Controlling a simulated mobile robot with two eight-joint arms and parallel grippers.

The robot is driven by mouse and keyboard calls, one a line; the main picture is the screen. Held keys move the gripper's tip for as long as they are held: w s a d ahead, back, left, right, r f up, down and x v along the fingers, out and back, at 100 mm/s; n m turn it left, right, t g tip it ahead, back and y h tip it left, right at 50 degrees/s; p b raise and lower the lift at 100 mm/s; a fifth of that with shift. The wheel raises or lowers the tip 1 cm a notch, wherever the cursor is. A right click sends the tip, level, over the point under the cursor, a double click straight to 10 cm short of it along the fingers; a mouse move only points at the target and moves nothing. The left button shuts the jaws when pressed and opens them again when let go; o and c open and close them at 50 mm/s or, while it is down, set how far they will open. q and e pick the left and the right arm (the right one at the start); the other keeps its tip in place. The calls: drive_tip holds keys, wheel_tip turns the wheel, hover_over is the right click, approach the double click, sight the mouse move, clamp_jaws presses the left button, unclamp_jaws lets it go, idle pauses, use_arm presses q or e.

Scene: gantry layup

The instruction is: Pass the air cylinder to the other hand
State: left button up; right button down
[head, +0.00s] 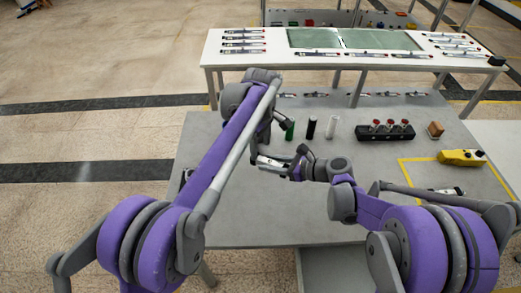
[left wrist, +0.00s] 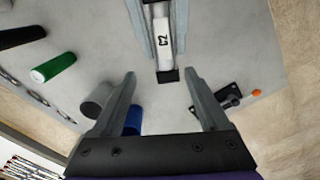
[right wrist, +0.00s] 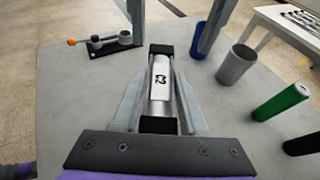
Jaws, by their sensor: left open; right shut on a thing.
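The air cylinder (right wrist: 160,88) is a silver tube with black end caps and a white label. My right gripper (right wrist: 160,103) is shut on it, with the near cap close to the palm and the far cap sticking out beyond the fingers. My left gripper (left wrist: 160,76) is open, facing the cylinder's free end.
On the grey table (head: 245,218), a green cylinder (head: 290,130), black cylinder (head: 312,127) and white cylinder (head: 332,126) stand behind the grippers. A black block with red-topped parts (head: 385,132) and a yellow box (head: 461,157) lie right.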

use_arm(q)
drive_tip(key=shift+f, duration=1.35)
drive_tip(key=shift+c, duration=0.3)
drive_tip(key=c, duration=0.7)
drive_tip(key=shift+w, duration=0.1)
clamp_jaws()
use_arm(e)
drive_tip(key=shift+s+a, duration=0.15)
use_arm(q)
drive_tip(key=shift+d, duration=0.1)
use_arm(e)
drive_tip(key=shift+c, duration=1.8)
unclamp_jaws()
